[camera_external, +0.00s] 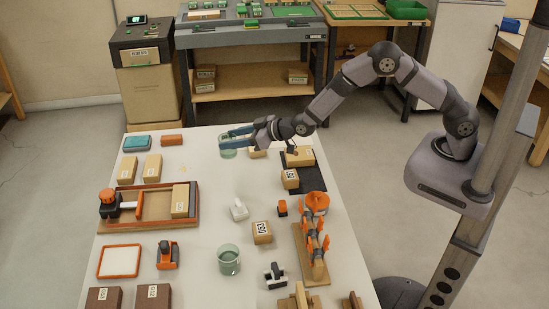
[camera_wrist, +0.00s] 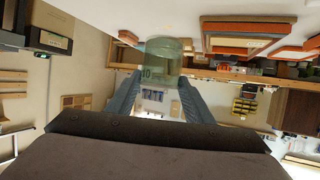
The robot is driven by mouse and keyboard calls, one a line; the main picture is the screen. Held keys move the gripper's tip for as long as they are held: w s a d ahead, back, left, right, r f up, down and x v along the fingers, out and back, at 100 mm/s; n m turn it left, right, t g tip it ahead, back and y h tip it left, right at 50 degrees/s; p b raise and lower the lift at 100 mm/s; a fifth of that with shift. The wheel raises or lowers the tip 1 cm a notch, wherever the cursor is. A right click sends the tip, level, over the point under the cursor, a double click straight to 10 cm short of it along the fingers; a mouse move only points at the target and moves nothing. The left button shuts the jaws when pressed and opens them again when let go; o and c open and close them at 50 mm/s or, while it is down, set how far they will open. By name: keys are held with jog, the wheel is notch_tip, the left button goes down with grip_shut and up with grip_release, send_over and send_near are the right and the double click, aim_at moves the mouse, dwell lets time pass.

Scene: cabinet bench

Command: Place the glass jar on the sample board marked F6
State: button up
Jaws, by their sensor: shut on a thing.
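My gripper (camera_external: 237,136) is over the far end of the white table, its blue fingers shut on a greenish glass jar (camera_external: 228,153). In the wrist view the jar (camera_wrist: 163,58) sits between the two fingertips (camera_wrist: 157,82), with small dark marks low on its left side. I cannot tell whether the jar touches the table. A second greenish glass jar (camera_external: 229,262) stands open-topped near the table's front. A white board with an orange rim (camera_external: 101,273) lies at the front left. I cannot read a mark F6 on any board.
A wooden tray with an orange-handled tool (camera_external: 150,222) lies at the left. Several labelled boxes, such as one at the centre (camera_external: 262,233), stand about. An orange-and-grey rack (camera_external: 312,235) is at the right. Bare table (camera_external: 205,185) shows between them.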

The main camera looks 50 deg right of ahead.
jog(key=w+d+r+m+h+b, duration=0.1)
jog(key=w+d+r+b, duration=0.15)
jog(key=d, duration=0.55)
jog(key=w+d+r+b, duration=0.2)
jog(key=w+d, duration=0.1)
jog(key=d, duration=0.4)
jog(key=w+d+r+m+h+b, duration=0.1)
jog(key=w+d+r+b, duration=0.15)
jog(key=d, duration=0.55)
jog(key=a+f, duration=0.1)
jog(key=s+a+f+n+y, duration=0.2)
jog(key=shift+s+a+f, duration=0.25)
jog(key=shift+a+f, duration=0.05)
jog(key=shift+a, duration=0.05)
jog(key=shift+d, duration=0.1)
jog(key=shift+f+p, duration=0.45)
jog(key=shift+f, duration=4.6)
jog(key=shift+f, duration=0.2)
jog(key=o, duration=1.1)
